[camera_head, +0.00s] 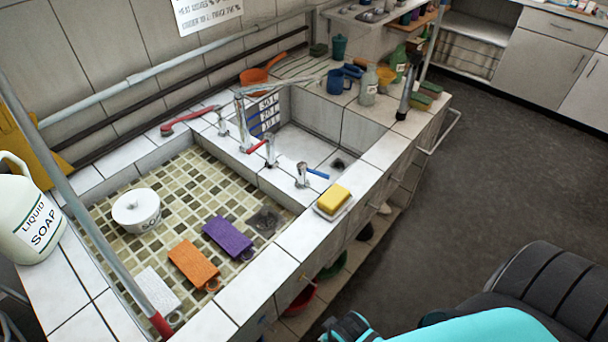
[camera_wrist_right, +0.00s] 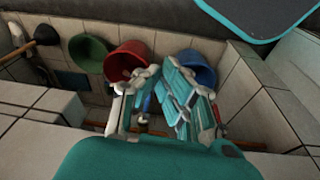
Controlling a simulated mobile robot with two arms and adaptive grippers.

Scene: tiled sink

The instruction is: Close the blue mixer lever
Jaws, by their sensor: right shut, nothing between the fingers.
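The blue mixer lever (camera_head: 318,172) sits on a short chrome tap body (camera_head: 301,178) on the divider between the two basins, pointing right towards the front ledge. A matching red lever (camera_head: 257,146) is on the tap to its left. My right gripper (camera_wrist_right: 160,98) is shut and empty in the right wrist view, in front of the lower part of the sink unit. In the head view only a bit of my right arm shows at the bottom edge, well below and apart from the blue lever. My left gripper is not in view.
A yellow sponge (camera_head: 333,198) lies on the front ledge near the blue lever. A red bucket (camera_wrist_right: 130,62) and a blue bucket (camera_wrist_right: 196,66) are beneath the sink.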

